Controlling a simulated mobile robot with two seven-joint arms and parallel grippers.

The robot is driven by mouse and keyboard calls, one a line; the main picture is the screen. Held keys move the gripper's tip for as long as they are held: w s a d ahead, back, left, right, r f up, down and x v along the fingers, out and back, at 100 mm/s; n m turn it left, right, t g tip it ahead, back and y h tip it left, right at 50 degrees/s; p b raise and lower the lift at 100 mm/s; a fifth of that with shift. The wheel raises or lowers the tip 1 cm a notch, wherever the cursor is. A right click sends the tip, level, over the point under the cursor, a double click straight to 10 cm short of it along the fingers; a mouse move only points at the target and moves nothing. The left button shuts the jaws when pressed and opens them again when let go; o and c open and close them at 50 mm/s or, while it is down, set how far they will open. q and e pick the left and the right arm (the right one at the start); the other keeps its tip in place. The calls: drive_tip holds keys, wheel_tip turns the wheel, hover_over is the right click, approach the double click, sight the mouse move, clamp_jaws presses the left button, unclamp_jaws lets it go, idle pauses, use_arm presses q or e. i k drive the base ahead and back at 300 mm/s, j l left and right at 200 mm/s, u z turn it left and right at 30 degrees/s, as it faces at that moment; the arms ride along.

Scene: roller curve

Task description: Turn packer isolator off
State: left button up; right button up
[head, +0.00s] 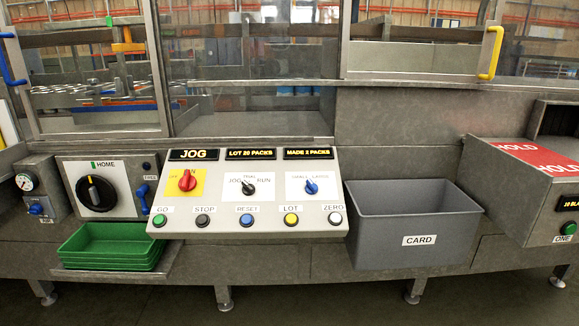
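A red rotary switch (187,181) sits on a yellow plate at the left of the sloped control panel (250,215). It looks like the isolator, though no name on it is readable. Its handle stands roughly upright, tilted slightly. Small lettering at the plate's upper left seems to read OFF, and more at the top right is partly hidden or too small to read. Neither of my grippers shows in the head view.
A black selector (248,187), a blue selector (311,187) and a row of buttons (246,220) share the panel. A large black HOME dial (96,193) is left. Green trays (112,245) stand below it, and a grey CARD bin (410,225) stands right.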

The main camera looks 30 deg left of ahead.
sight(187, 182)
drive_tip(key=u, duration=0.4)
drive_tip(key=k+u, duration=0.15)
drive_tip(key=u, duration=0.25)
drive_tip(key=j+u, duration=0.1)
drive_tip(key=u, duration=0.3)
drive_tip(key=k+u, duration=0.1)
drive_tip(key=u, duration=0.3)
